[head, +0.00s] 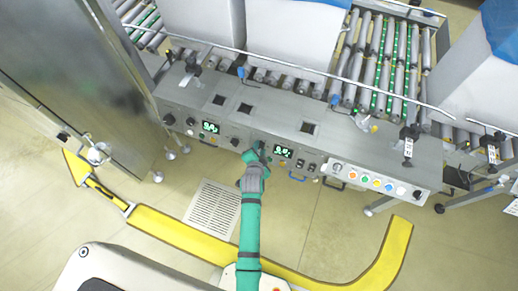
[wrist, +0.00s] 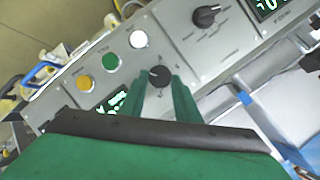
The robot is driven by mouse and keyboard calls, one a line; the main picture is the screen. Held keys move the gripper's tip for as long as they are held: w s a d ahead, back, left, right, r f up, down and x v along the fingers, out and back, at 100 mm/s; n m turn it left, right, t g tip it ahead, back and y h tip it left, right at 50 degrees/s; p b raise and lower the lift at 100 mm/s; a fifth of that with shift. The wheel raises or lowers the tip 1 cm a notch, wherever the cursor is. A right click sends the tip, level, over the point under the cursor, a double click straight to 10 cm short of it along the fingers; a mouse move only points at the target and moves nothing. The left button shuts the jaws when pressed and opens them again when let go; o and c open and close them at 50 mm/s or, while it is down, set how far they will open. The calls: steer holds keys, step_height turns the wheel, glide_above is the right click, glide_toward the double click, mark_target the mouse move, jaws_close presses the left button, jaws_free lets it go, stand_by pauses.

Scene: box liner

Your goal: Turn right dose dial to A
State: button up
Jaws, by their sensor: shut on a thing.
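The dial at my gripper is a small round black knob (wrist: 159,76) on the grey panel, with a pale pointer line. My gripper (wrist: 160,82) is shut on this knob, with one teal finger on each side. In the head view my gripper (head: 260,150) is at the front of the console, just left of the right green display (head: 283,152), and it hides the dial. A lit display also shows partly behind the left finger in the wrist view (wrist: 111,104).
In the wrist view a larger black knob (wrist: 206,16) and green (wrist: 110,62), white (wrist: 138,38) and yellow (wrist: 83,82) buttons are close by. The console (head: 330,135) has blue handles along its front. A yellow floor rail (head: 180,229) curves between my base and it.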

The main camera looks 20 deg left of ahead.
steer(key=shift+s+a+f, duration=0.1)
steer(key=shift+a, duration=0.1)
steer(key=o, duration=1)
steer(key=shift+o, duration=0.2)
steer(key=shift+d, duration=0.1)
steer(key=v, duration=1)
steer(key=shift+s+r, duration=0.25)
steer(key=shift+r, duration=0.05)
steer(key=shift+s+d, duration=0.1)
steer(key=shift+d, duration=0.05)
